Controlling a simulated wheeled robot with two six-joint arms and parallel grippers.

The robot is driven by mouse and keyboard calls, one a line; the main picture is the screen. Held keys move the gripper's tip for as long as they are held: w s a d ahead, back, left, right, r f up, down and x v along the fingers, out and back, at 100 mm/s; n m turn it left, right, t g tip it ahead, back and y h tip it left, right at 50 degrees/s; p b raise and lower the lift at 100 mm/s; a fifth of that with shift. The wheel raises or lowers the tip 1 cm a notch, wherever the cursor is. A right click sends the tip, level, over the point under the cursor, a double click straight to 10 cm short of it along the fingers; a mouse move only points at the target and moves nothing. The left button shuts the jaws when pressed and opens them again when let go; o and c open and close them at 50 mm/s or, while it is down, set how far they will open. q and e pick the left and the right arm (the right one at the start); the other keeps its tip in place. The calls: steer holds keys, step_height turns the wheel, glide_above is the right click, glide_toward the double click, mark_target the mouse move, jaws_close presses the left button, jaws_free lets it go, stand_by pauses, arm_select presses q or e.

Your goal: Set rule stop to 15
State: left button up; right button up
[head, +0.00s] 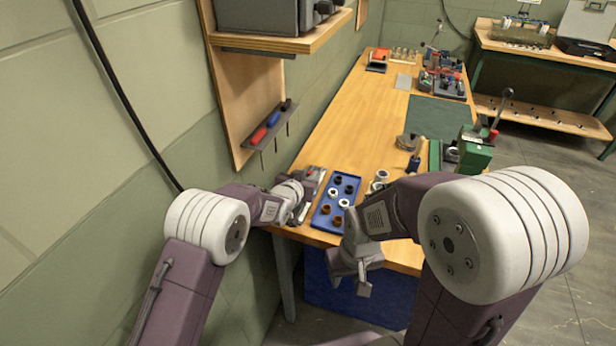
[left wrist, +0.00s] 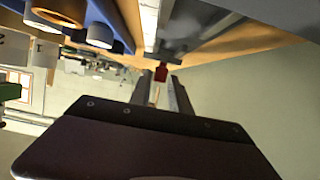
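A pale metal rule (head: 305,203) lies at the near left end of the bench, left of the blue tray. A small red piece (left wrist: 161,72), perhaps the rule's stop, shows just beyond my left fingertips in the left wrist view. My left gripper (head: 303,200) is low over the bench beside the rule; it also shows in the left wrist view (left wrist: 161,88), with a gap between its fingers. The scale marks cannot be read. My right gripper (head: 357,282) hangs in front of the bench's near edge, away from the rule; its finger gap is unclear.
The blue tray (head: 325,217) holds several dark, white and brown rings. A wall rack (head: 268,126) with red and blue handled tools is above the bench's left edge. A green press (head: 474,150) stands at the right. The middle of the bench (head: 350,125) is mostly clear.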

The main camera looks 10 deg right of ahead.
arm_select(q)
steer(key=shift+o, duration=1)
steer(key=shift+w+d+f, duration=0.15)
steer(key=shift+w+f, duration=0.05)
steer(key=shift+w, duration=0.05)
steer(key=v, duration=0.9)
arm_select(e)
steer(key=shift+w+d+f, duration=0.1)
steer(key=shift+f, duration=0.1)
steer(key=shift+o, duration=0.3)
